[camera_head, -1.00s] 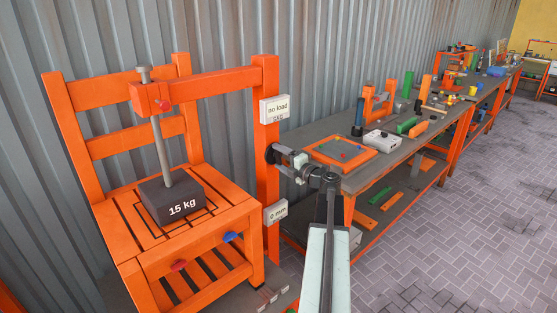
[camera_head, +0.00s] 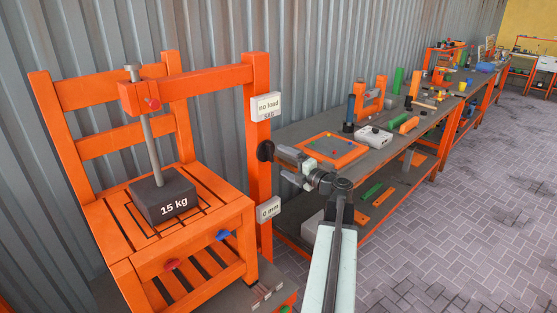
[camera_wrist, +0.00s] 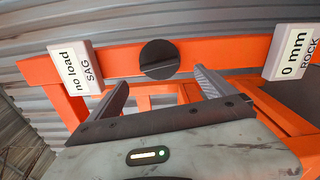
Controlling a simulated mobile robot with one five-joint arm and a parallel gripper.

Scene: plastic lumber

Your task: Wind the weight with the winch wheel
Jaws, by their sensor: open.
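The winch wheel, a small dark round disc (camera_head: 265,151), sits on the side of the orange post (camera_head: 257,190). In the wrist view the wheel (camera_wrist: 159,62) is centred on the orange bar, beyond my fingertips and between their lines. My gripper (camera_head: 284,165) is open and empty, a short gap to the right of the wheel; both fingers also show in the wrist view (camera_wrist: 160,82). The dark weight (camera_head: 147,202) marked 15 kg rests on the orange chair's slatted seat (camera_head: 118,232), under a grey rod (camera_head: 150,140).
The post carries a "no load SAG" sign (camera_head: 266,107) above the wheel and a "0 mm" sign (camera_head: 268,210) below. A grey workbench (camera_head: 360,170) with several tools and parts runs away at right. Open paved floor (camera_head: 480,210) lies right of it.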

